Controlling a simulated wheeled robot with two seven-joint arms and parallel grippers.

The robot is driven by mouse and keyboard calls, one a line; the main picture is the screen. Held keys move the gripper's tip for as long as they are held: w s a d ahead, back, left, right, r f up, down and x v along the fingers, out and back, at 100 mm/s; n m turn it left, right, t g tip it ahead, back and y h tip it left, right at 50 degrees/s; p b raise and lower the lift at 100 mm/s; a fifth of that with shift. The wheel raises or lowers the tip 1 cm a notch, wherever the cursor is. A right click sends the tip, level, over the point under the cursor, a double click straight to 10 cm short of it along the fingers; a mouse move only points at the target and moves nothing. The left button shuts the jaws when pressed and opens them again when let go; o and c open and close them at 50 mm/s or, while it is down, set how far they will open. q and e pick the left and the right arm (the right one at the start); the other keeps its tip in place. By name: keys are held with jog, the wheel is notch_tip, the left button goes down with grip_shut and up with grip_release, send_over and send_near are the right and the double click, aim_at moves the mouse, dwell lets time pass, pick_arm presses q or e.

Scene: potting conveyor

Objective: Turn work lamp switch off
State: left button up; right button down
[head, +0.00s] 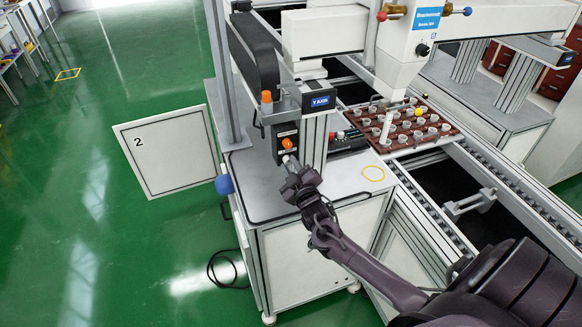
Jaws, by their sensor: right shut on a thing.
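A dark switch box (287,140) with an orange knob (287,143) is fixed to the frame post on the left side of the machine. Small labels on the box are too small to read, so I cannot tell which switch belongs to the work lamp. My right gripper (290,162) reaches up from the lower right to the lower part of this box. Its jaws are shut on a switch knob just below the orange one; the fingers hide most of that knob. My left gripper is not in view.
A white cabinet top (265,187) lies under the box, with a yellow ring (373,173) on it. A brown tray (440,135) of pots sits on the conveyor (480,175). A white panel marked 2 (168,150) stands out left.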

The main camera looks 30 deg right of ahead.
jog(key=shift+n, duration=0.5)
jog(key=c, duration=1.2)
grip_release()
jog(key=b+v, duration=0.2)
jog(key=v, duration=0.6)
